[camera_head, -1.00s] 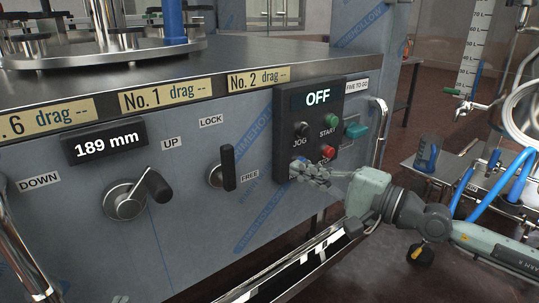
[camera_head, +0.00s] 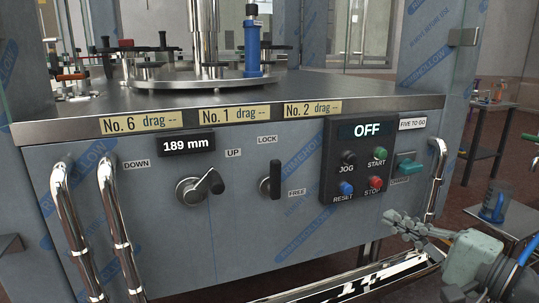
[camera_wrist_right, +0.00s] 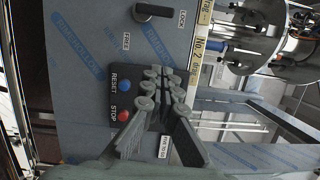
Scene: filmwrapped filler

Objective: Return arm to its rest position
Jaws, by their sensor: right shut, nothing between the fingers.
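My right gripper (camera_head: 408,226) is shut and empty at the lower right of the head view, in front of the machine and apart from its control panel (camera_head: 333,187). Its closed fingers also show in the right wrist view (camera_wrist_right: 163,92), covering part of the panel. The panel's display reads OFF. The JOG, green START (camera_head: 380,153), blue RESET (camera_head: 346,188) and red STOP (camera_head: 376,183) buttons are in plain view in the head view. My left gripper is not in view.
A lever knob (camera_head: 200,187) and a LOCK/FREE handle (camera_head: 270,180) stick out of the machine front. Metal rails (camera_head: 437,180) stand at its sides. A teal switch (camera_head: 410,168) sits right of the panel.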

